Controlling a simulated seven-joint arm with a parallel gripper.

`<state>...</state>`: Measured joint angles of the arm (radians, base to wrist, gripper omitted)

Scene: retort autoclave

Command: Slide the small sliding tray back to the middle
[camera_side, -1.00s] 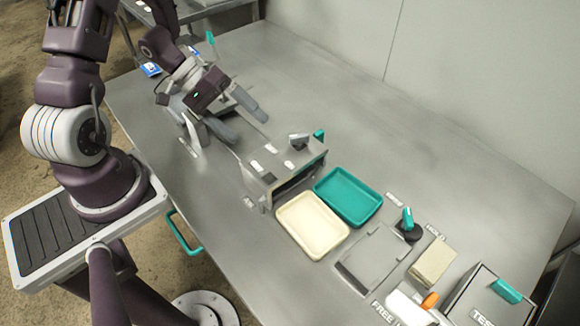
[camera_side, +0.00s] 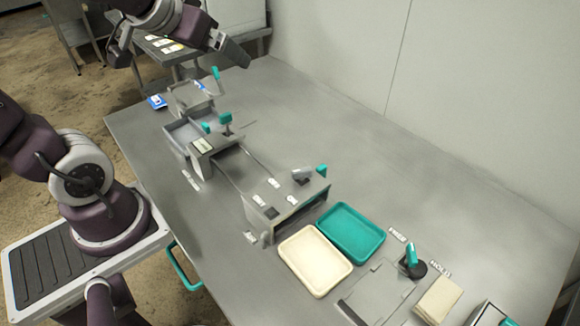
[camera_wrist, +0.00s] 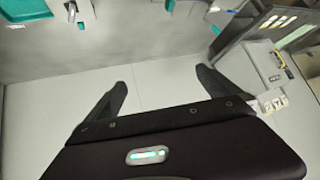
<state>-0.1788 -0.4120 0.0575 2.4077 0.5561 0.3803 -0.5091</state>
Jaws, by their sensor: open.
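A small grey open-topped tray (camera_side: 184,134) is at the far left part of the table in the side view. It adjoins a grey carriage block (camera_side: 216,146) with a teal knob (camera_side: 225,118) on top. Thin rails run from this block toward the slotted grey housing (camera_side: 285,203); I cannot tell exactly how the tray rides on them. My gripper (camera_side: 240,62) is raised well above the table's far end, apart from the tray and knob. In the wrist view my gripper (camera_wrist: 160,78) is open, with nothing between its fingers.
A grey bin (camera_side: 190,97) with a teal handle and a blue packet (camera_side: 157,102) lie beyond the tray. A cream tray (camera_side: 314,260) and a teal tray (camera_side: 351,232) stand by the housing. A teal-handled switch (camera_side: 411,258) is farther right. The back of the table is clear.

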